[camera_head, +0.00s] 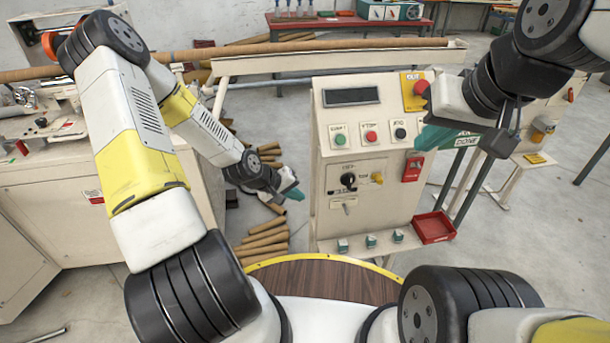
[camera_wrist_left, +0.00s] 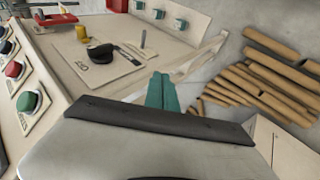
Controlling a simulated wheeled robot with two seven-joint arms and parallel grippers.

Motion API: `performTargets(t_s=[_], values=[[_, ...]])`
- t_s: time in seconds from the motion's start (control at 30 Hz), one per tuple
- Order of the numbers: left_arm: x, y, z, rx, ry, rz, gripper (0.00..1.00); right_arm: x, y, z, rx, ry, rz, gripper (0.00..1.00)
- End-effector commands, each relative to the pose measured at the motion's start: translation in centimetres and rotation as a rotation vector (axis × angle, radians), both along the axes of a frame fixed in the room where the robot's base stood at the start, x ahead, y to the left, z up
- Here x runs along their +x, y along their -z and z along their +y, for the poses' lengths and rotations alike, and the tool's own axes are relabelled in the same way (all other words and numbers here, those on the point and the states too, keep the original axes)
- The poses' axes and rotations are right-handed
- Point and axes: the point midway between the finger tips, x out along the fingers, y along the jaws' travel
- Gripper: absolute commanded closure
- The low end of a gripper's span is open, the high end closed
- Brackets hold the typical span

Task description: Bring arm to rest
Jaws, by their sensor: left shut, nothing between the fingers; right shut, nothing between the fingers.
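My left gripper (camera_head: 291,191) is in the middle of the head view, left of the control panel (camera_head: 322,218). Its teal fingers are together and empty, and they also show in the left wrist view (camera_wrist_left: 162,92) with part of the panel face beyond them. My right gripper (camera_head: 433,137) is at the upper right, in front of the panel's right edge. Its teal fingers look closed and hold nothing visible. My left arm reaches in from the left, bent at the elbow. My right arm comes down from the upper right.
The panel carries a green button (camera_head: 339,141), a red button (camera_head: 371,136), a black rotary knob (camera_head: 348,180) and a red emergency stop (camera_head: 420,88). A red tray (camera_head: 433,227) sits at its lower right. Cardboard tubes (camera_head: 264,239) lie on the floor left of it.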

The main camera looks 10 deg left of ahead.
Motion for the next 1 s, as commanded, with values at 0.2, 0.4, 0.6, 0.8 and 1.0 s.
performTargets(t_s=[0.2, 0.4, 0.6, 0.8, 1.0], values=[[0.0, 0.0, 0.0, 0.001, 0.000, 0.000, 1.00, 0.0, 0.0, 0.0, 0.000, 0.000, 0.000, 1.00], [-0.1, -1.8, 0.9, 0.078, 0.043, -0.002, 1.00, 0.0, 0.0, 0.0, 0.000, 0.000, 0.000, 1.00], [-1.2, -8.1, 3.5, 0.289, 0.143, -0.002, 1.00, 0.0, 0.0, 0.0, 0.000, 0.000, 0.000, 1.00], [-3.4, -16.2, 5.2, 0.464, 0.198, -0.016, 1.00, 0.0, 0.0, 0.0, 0.000, 0.000, 0.000, 1.00], [-7.4, -24.3, 5.6, 0.566, 0.219, -0.051, 1.00, 0.0, 0.0, 0.0, 0.000, 0.000, 0.000, 1.00]])
